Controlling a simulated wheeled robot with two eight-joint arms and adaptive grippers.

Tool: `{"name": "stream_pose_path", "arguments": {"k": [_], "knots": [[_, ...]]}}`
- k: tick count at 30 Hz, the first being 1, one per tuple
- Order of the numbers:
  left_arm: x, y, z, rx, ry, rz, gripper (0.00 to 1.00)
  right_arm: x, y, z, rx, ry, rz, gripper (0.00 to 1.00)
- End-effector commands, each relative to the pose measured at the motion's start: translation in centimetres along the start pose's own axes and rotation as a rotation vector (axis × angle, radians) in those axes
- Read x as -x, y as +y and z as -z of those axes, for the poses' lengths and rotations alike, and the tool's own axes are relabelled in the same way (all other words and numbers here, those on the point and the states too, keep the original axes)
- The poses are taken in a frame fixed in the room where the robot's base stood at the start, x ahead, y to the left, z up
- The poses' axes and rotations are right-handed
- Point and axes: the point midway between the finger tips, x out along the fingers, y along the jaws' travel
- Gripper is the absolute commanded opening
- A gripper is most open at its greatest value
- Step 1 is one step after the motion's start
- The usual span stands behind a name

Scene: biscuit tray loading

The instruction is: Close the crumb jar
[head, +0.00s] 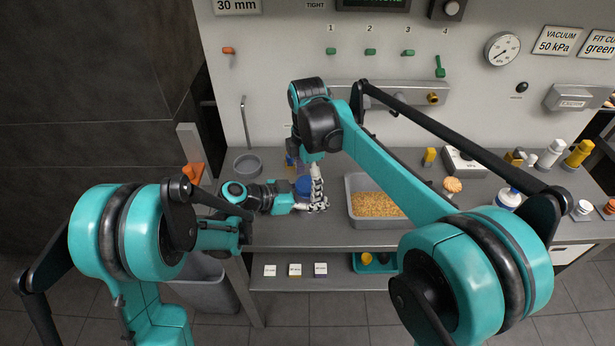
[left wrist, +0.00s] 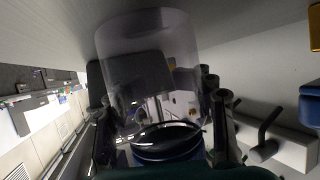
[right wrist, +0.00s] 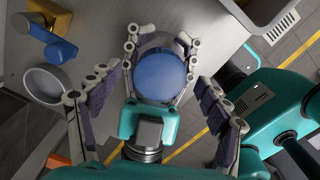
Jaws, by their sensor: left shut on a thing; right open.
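The crumb jar (left wrist: 150,60) is a clear cylinder. Its blue lid (right wrist: 160,75) shows as a round disc in the right wrist view and as a small blue patch (head: 303,185) in the head view. My left gripper (head: 312,206) is shut around the jar, with its fingers on both sides. My right gripper (head: 317,183) is above the lid, pointing down. In the right wrist view its fingers are spread wide on either side of the lid, apart from it. I cannot tell whether the lid is fully seated.
A grey tray (head: 353,213) of crumbs stands right of the jar. A round grey dish (head: 247,165) lies to the left. A blue piece (right wrist: 60,50) and a yellow piece (right wrist: 48,14) are behind the jar. The counter's front edge is close by.

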Motion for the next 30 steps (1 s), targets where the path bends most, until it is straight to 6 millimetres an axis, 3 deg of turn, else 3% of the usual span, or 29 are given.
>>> {"name": "stream_pose_path", "arguments": {"k": [2, 8, 20, 30], "knots": [[0.0, -0.01, -0.02, 0.0, -0.001, 0.0, 0.0, 0.01, 0.0, 0.0, 0.0, 0.0, 0.0, 0.77], [0.0, -0.01, -0.02, 0.0, 0.0, 0.0, 0.0, 0.02, 0.0, 0.0, 0.0, 0.0, 0.0, 0.24], [0.0, 0.01, -0.01, 0.0, 0.0, 0.0, 0.0, -0.01, 0.0, 0.0, -0.053, 0.0, 0.0, 0.22], [0.0, 0.01, 0.0, 0.0, 0.0, 0.0, 0.0, -0.07, 0.0, -0.01, -0.684, 0.0, 0.001, 0.21]]}}
